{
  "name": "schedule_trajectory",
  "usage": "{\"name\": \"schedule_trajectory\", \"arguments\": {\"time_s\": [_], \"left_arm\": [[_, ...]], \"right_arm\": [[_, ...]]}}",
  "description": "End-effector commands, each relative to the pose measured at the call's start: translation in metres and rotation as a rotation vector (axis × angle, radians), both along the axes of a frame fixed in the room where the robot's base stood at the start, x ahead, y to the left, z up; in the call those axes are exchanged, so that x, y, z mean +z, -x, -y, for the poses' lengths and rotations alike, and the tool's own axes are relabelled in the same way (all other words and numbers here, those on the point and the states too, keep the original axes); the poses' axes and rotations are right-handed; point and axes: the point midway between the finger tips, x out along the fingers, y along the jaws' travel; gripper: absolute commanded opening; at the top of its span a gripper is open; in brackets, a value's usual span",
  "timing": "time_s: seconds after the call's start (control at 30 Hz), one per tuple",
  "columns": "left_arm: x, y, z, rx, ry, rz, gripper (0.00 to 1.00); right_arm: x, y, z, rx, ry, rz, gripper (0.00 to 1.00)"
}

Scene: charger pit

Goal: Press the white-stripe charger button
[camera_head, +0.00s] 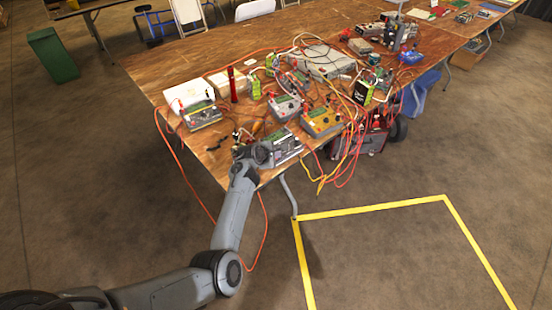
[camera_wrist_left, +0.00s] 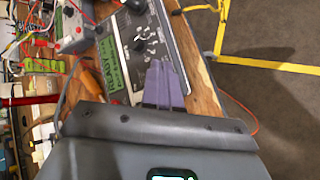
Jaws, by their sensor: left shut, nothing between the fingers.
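A charger (camera_head: 285,147) with a dark face and pale edges lies at the table's near edge, partly hidden by my left wrist. In the head view my gripper (camera_head: 262,153) is at the charger's left side. My right gripper is not in view.
A yellow charger (camera_head: 323,122), a charger with red plugs (camera_head: 285,107) and a grey charger (camera_head: 201,114) stand nearby. Red and yellow cables hang over the wooden table's (camera_head: 160,72) near edge. Floor inside the yellow tape (camera_head: 375,208) is clear.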

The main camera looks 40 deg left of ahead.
Motion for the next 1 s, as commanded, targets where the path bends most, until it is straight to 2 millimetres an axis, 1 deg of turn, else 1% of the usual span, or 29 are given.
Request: {"name": "schedule_trajectory", "arguments": {"time_s": [1.0], "left_arm": [[-0.0078,0.0,-0.0017,0.001,0.001,-0.001,0.0]], "right_arm": [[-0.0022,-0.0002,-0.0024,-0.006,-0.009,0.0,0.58]]}}
